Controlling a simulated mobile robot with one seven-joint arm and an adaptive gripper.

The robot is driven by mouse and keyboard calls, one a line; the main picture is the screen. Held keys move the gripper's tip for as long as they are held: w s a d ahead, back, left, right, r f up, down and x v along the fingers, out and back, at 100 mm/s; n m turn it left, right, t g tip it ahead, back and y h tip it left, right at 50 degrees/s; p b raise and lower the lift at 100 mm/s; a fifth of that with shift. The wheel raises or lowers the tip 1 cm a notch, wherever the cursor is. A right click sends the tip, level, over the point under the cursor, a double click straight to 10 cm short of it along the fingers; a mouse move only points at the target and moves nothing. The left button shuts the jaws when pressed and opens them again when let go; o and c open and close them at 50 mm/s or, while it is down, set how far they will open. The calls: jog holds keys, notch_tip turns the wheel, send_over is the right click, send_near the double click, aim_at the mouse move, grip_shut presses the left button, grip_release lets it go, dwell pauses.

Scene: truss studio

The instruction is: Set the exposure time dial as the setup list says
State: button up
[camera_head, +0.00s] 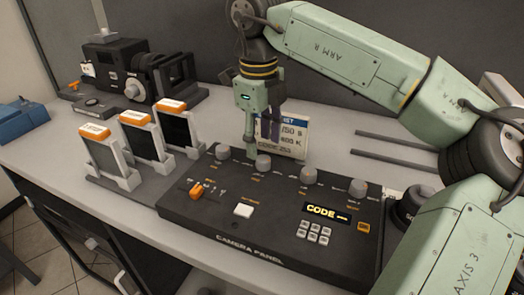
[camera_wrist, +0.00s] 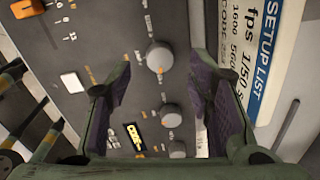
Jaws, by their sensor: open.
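The camera panel (camera_head: 190,215) is a dark sloped console with a row of grey dials along its back. I cannot read which is the exposure time dial. The setup list (camera_head: 298,135) is a card behind the panel. In the wrist view the list (camera_wrist: 262,45) reads "fps", "1/50 s", "1600" and a partly cut-off code line. My gripper (camera_head: 261,142) points down over the back left of the dial row, hiding part of the card. In the wrist view my open gripper (camera_wrist: 160,70) has one dial (camera_wrist: 160,57) between its fingertips in the picture; contact cannot be told.
The panel also has an orange lever (camera_head: 197,189), a white button (camera_head: 243,210), a keypad (camera_head: 313,232) and a display (camera_head: 327,212) reading "CODE" with dashes. Film-holder-like plates (camera_head: 143,140) stand left of the panel. A black camera (camera_head: 125,75) stands farther back.

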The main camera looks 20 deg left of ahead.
aim_at(260, 160)
notch_tip(260, 160, up, 8)
jog(key=shift+s+f, duration=0.15)
jog(key=shift+s, duration=0.05)
jog(key=shift+f, duration=0.1)
dwell(0.4)
